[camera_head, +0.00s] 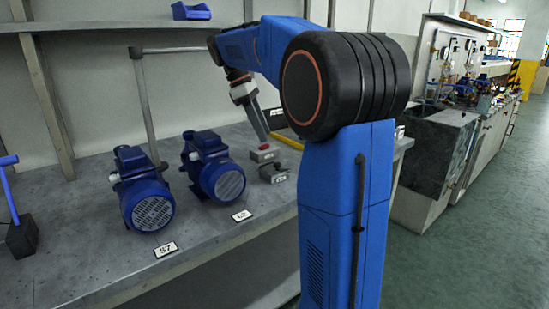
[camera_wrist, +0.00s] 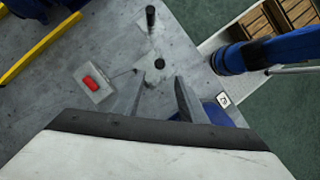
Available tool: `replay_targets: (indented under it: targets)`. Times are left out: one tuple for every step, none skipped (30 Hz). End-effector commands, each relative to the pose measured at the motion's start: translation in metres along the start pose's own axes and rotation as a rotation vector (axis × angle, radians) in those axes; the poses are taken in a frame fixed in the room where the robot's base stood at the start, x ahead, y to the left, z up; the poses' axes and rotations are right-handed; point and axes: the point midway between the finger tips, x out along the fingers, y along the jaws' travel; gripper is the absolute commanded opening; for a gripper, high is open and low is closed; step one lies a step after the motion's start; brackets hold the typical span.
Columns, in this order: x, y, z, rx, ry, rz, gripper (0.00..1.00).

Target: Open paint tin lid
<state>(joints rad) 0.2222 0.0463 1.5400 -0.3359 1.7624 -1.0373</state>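No paint tin or lid can be made out in either view. My gripper (camera_wrist: 162,88) shows in the wrist view with its two grey fingers apart and nothing between them. It hangs above the grey bench (camera_wrist: 50,108). A small dark round spot on the bench shows just beyond the fingertips.
Two blue pumps (camera_head: 146,190) (camera_head: 214,167) stand on the bench. A grey box with a red button (camera_wrist: 93,84) lies left of my fingers, beside a yellow bar (camera_wrist: 38,48). A dark upright post (camera_wrist: 150,17) stands beyond. Shelf above holds a blue bin (camera_head: 191,12).

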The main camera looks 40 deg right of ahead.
Motion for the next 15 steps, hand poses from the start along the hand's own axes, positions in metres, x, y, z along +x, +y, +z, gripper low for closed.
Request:
replay_targets:
  targets:
    - [0.010, -0.001, 0.001, 0.001, -0.001, -0.002, 0.38]
    - [0.015, -0.001, 0.001, 0.000, -0.001, -0.002, 0.38]
    - [0.022, 0.000, 0.000, 0.000, -0.001, -0.002, 0.38]
    - [0.028, 0.000, 0.000, 0.000, -0.001, -0.002, 0.38]
    - [0.033, 0.000, 0.000, 0.000, -0.001, -0.002, 0.38]
    - [0.040, 0.000, 0.000, 0.000, -0.001, -0.002, 0.38]
    - [0.045, -0.001, 0.000, 0.000, -0.001, -0.002, 0.38]
    - [0.051, 0.000, 0.000, 0.000, -0.001, -0.002, 0.38]
    - [0.057, 0.000, 0.000, 0.001, -0.001, -0.002, 0.38]
    - [0.062, 0.000, 0.001, 0.001, -0.001, -0.002, 0.38]
    - [0.067, 0.000, 0.000, 0.000, -0.001, -0.002, 0.38]
    - [0.072, 0.000, 0.000, 0.000, 0.000, -0.001, 0.38]
    - [0.076, -0.001, 0.000, 0.000, -0.001, -0.001, 0.38]
    - [0.080, 0.000, 0.000, 0.000, -0.001, -0.001, 0.38]
    - [0.085, 0.000, 0.000, 0.000, 0.000, 0.000, 0.38]
